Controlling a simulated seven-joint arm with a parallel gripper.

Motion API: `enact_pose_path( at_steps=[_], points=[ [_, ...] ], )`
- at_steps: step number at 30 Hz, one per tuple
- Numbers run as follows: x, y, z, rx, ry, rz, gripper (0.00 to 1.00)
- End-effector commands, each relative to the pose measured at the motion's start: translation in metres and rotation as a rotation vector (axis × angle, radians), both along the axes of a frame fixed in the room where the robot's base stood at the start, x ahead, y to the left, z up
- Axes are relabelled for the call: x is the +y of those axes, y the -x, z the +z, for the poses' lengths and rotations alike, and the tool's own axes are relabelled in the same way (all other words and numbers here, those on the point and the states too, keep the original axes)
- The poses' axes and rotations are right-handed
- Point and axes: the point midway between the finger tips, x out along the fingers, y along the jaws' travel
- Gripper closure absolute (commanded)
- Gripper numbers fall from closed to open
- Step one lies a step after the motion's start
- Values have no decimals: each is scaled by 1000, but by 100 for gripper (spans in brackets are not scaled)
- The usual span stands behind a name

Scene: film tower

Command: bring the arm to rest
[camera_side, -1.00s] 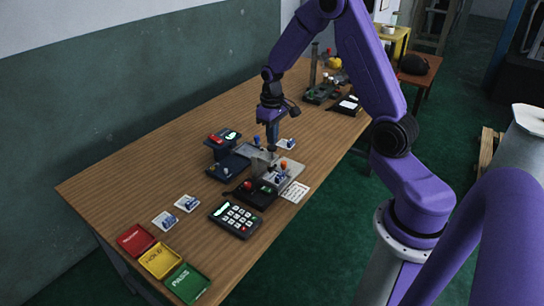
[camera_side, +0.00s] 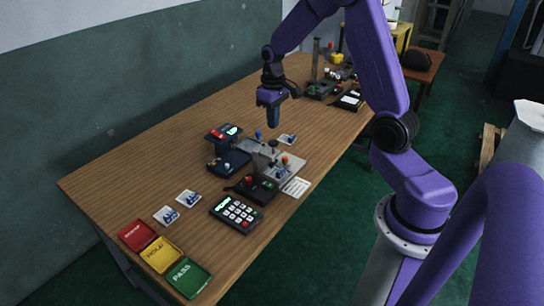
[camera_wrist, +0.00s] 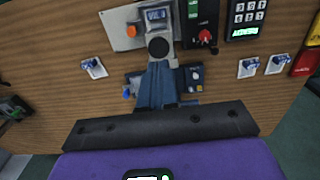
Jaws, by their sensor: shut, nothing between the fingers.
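My gripper (camera_side: 273,116) is shut and empty. In the side view it hangs above the wooden table (camera_side: 150,170), clear of the fixture with a grey plate (camera_side: 288,168). In the wrist view my gripper's closed fingers (camera_wrist: 158,75) point toward a grey block with a round black knob (camera_wrist: 158,47). The fingers partly hide a dark blue device (camera_wrist: 190,78) behind them.
A keypad (camera_side: 236,214), a black box with a red button (camera_side: 250,181) and red, yellow (camera_side: 161,254) and green trays stand toward the near end. Several small blue-and-white pieces (camera_side: 189,197) lie on the table. A dark post stand (camera_side: 318,80) is at the far end.

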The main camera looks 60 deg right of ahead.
Motion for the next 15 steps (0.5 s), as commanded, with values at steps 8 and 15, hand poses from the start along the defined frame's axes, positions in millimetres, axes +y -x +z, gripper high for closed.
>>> enact_pose_path(
  at_steps=[8,15],
  points=[
    [68,25,24,-7,0,182,100],
    [137,79,48,-15,-2,413,100]
  ],
)
